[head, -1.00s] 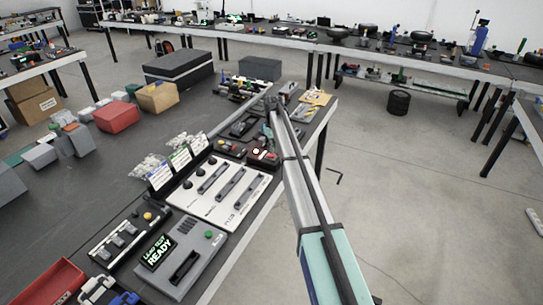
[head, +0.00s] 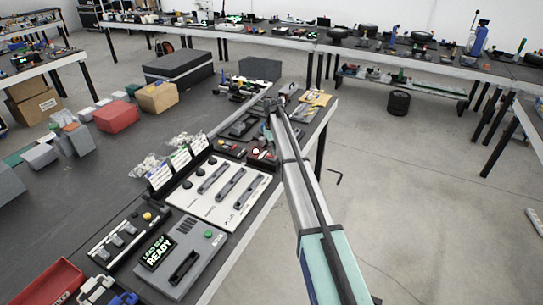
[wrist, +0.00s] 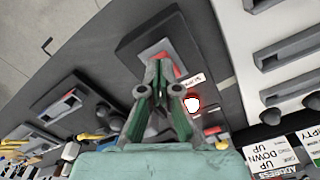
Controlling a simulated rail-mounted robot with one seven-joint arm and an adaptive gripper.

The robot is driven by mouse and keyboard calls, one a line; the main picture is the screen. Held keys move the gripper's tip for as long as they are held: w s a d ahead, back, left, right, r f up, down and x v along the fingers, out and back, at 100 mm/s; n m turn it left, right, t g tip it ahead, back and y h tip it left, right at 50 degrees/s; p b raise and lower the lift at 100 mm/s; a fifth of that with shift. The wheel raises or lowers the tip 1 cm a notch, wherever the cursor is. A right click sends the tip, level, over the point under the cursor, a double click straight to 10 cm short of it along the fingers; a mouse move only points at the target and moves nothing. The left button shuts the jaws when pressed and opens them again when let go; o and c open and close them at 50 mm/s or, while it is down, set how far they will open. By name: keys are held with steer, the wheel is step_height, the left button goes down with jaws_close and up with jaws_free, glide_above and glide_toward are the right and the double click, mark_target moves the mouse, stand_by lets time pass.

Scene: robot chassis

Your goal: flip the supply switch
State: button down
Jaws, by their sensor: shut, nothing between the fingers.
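A dark switch box (wrist: 195,45) lies under my gripper in the wrist view, with a silver plate and a red part on its top. I take it as the supply switch; its small white label is too blurred to read. A glowing white light with a red rim (wrist: 193,103) sits on it. My gripper (wrist: 158,64) is shut and empty, its fingertips over the silver and red part and hiding some of it. I cannot tell whether they touch. In the head view the box (head: 265,159) is near the bench's right edge; my arm hides the fingertips.
A pale panel with long dark handles (head: 225,190) stands just nearer than the box. A grey unit reading READY (head: 185,255) is at the front. Another small button box (head: 229,148) is close on the left. Bare floor (head: 400,190) lies right of the bench.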

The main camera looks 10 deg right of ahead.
steer(key=shift+f, duration=0.45)
stand_by(0.4)
steer(key=shift+r+p, duration=1.25)
steer(key=shift+r, duration=2.3)
steer(key=shift+s+f, duration=0.1)
steer(key=s+f+m, duration=0.2)
steer(key=s+f, duration=0.4)
steer(key=s, duration=1.1)
steer(key=s+f+m, duration=0.1)
steer(key=s+f, duration=0.5)
steer(key=s, duration=1)
steer(key=s+f+m, duration=0.2)
steer(key=s+f, duration=0.4)
steer(key=s, duration=1.1)
steer(key=s+f+g, duration=0.3)
steer(key=s+f, duration=0.7)
steer(key=s, duration=0.4)
steer(key=s+f+g+b, duration=0.1)
steer(key=s+f+g, duration=0.2)
steer(key=s+f, duration=0.7)
steer(key=s, duration=0.4)
steer(key=shift+g, duration=0.4)
